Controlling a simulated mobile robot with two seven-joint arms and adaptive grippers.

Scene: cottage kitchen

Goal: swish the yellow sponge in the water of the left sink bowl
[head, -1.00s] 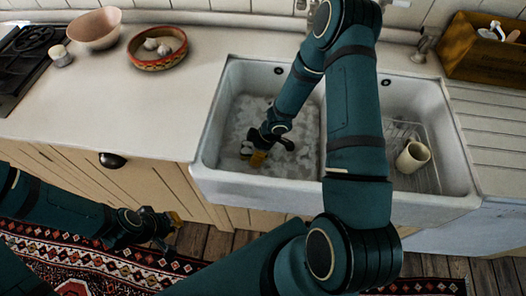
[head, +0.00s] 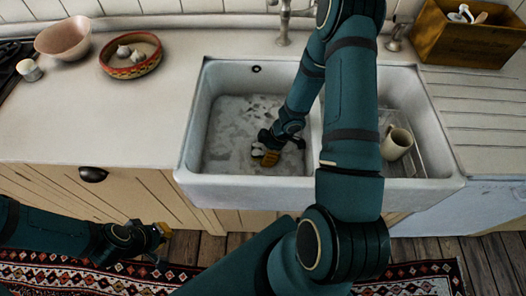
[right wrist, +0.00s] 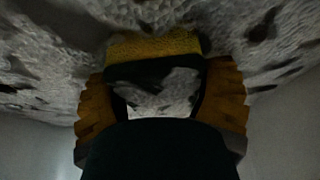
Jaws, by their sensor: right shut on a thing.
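The left sink bowl (head: 188,150) holds water covered with white foam (head: 228,135). My right gripper (head: 266,155) is down in this bowl, near its front right part at the foam. In the right wrist view, the yellow sponge (right wrist: 152,45) lies across the tips of my right gripper (right wrist: 155,65), which is shut on it, with foam around it. In the head view the sponge is mostly hidden and hard to tell from the fingers. My left gripper (head: 160,243) hangs low in front of the cabinet, away from the sink; its finger opening is too small to make out.
The right sink bowl (head: 440,165) holds a rack and a cream mug (head: 396,144). A faucet (head: 284,22) stands behind the sink. A pink bowl (head: 62,38), a patterned bowl with garlic (head: 112,68) and a wooden box (head: 455,40) are on the counter.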

